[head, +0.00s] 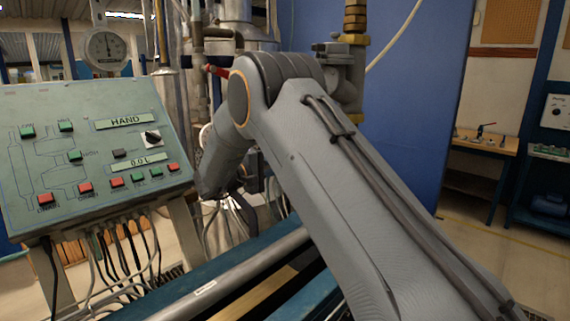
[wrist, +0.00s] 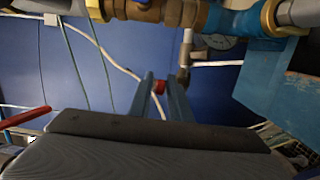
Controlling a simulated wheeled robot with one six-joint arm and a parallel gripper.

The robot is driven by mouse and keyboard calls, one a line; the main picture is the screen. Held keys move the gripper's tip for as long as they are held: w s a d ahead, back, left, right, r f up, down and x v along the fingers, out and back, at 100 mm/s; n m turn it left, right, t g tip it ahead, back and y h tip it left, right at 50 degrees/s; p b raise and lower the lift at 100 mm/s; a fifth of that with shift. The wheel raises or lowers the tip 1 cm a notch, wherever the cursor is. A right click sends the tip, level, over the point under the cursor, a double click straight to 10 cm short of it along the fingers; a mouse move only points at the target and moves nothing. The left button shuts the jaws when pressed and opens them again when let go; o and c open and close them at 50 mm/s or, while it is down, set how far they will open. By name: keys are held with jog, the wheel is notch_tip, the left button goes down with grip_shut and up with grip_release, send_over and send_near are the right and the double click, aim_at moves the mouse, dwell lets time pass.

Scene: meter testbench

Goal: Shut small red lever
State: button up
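A red lever (head: 216,70) sticks out to the left from the pipework behind my arm's elbow in the head view. In the wrist view a red bar (wrist: 26,117) shows at the left edge, and a small red piece (wrist: 160,86) shows between the tips of my gripper (wrist: 159,82). I cannot tell which of these is the head view's lever. The two fingers stand apart, with the red piece filling most of the gap at their tips. Whether they touch it is unclear. In the head view my gripper is not clearly visible.
A green control panel (head: 80,150) with buttons and cables stands at left, a round gauge (head: 106,48) above it. A blue wall panel (head: 415,100) is behind my arm. Brass and blue pipe fittings (wrist: 150,10) cross the top of the wrist view. A bench rail (head: 225,275) lies below.

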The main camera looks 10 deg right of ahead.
jog(key=shift+a, duration=0.1)
jog(key=b+v, duration=0.2)
jog(key=v, duration=0.5)
jog(key=shift+s+a, duration=0.2)
jog(key=shift+a, duration=0.05)
jog(key=shift+c, duration=0.4)
